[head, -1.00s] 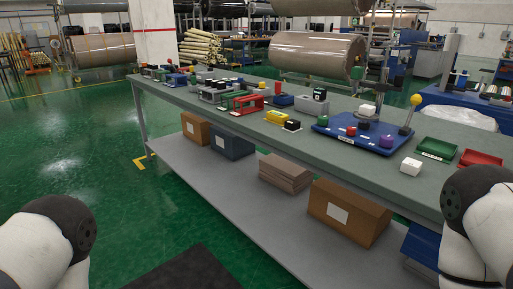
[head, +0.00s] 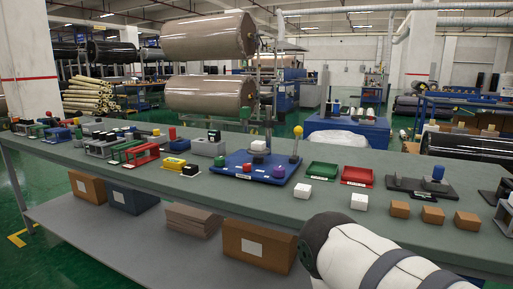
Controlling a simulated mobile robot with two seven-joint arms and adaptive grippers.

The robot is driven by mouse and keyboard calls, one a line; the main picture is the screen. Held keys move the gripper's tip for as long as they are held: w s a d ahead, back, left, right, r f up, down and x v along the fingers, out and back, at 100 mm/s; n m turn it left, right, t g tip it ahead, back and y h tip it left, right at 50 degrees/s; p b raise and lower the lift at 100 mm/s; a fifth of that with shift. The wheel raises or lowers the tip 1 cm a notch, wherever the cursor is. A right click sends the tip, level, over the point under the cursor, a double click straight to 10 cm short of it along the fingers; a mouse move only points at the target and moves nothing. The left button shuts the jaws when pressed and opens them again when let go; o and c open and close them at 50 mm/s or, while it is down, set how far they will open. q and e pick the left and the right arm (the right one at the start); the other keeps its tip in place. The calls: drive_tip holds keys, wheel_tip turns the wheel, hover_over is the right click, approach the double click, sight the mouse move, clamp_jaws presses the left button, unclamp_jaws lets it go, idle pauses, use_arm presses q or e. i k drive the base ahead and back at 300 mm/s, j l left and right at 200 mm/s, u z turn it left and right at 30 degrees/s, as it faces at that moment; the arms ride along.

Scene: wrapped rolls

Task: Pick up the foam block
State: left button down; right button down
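No block is clearly marked as the foam block, and I cannot tell which one it is. A white block (head: 302,190) lies on the green-grey bench near its front edge, in front of the green tray. A second white block (head: 359,201) lies to its right. Further right, three orange-brown blocks (head: 433,215) stand in a row near the front edge. A white piece (head: 258,146) also sits up on the blue tray. My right arm shows at the bottom right, but neither gripper is in view.
The long bench (head: 240,200) has a lower shelf with brown boxes (head: 258,245). On top stand a blue tray (head: 235,168) with knobbed pieces, a green tray (head: 321,175), a red tray (head: 357,176) and dark fixtures (head: 422,187). The front strip between the blocks is bare.

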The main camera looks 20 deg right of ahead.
sight(255, 145)
drive_tip(key=z, duration=1.5)
drive_tip(key=j+z, duration=0.4)
drive_tip(key=j, duration=0.7)
drive_tip(key=j+z, duration=0.45)
drive_tip(key=j, duration=0.7)
